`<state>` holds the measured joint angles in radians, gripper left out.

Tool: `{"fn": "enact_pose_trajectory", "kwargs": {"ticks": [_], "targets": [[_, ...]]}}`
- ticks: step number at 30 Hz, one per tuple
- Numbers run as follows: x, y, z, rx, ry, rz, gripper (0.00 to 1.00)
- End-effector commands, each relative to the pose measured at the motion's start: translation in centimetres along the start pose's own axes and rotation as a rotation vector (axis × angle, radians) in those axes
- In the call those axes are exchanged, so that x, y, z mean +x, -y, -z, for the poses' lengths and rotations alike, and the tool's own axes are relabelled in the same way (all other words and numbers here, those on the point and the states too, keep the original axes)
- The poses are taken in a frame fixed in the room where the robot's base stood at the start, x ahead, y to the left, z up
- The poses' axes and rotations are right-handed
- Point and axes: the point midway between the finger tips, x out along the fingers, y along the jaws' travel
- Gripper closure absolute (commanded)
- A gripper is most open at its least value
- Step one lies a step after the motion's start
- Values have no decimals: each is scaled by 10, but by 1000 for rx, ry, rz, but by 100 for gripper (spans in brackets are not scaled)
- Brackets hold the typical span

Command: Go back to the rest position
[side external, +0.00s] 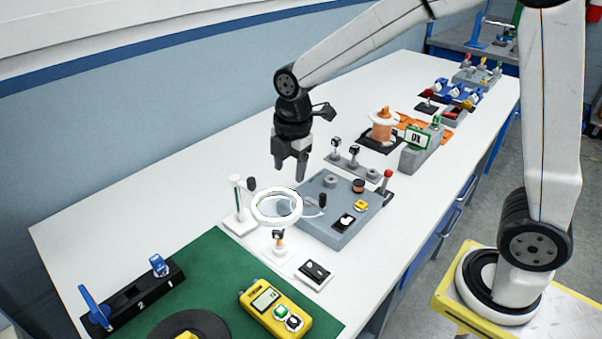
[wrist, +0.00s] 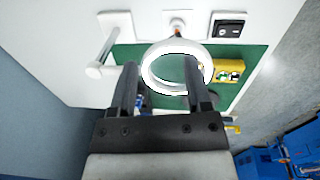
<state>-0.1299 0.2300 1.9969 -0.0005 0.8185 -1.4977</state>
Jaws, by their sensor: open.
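My gripper (side external: 290,172) hangs from my arm above the white bench, pointing down. Its two dark fingers are apart with nothing between them in the side view. It is above and behind the grey board (side external: 315,222), which carries small posts, a black part and a yellow part. In the wrist view, my gripper (wrist: 160,66) shows its two fingers spread. A white ring (wrist: 149,72) with a clear middle shows beyond them and overlaps the right finger in the picture.
A white post (side external: 237,198) on a white base stands left of the ring. A black switch (side external: 314,271) and a yellow meter (side external: 262,305) on a green mat (side external: 213,260) are nearer. An orange spool (side external: 381,128) and a grey box (side external: 421,152) stand farther right.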

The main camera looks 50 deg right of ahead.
Motion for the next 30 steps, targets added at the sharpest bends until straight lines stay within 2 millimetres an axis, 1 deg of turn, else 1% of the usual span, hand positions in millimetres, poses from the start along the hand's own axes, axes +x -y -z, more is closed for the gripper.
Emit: {"fn": "enact_pose_trajectory", "kwargs": {"ticks": [3, 9, 17, 24, 30], "targets": [[7, 14, -8, 182, -1, -15, 38], [18, 37, -18, 490, -7, -40, 38], [31, 68, -30, 891, -27, -72, 38], [43, 100, -39, 1263, -56, -99, 38], [50, 121, -44, 1508, -81, -114, 38]]}}
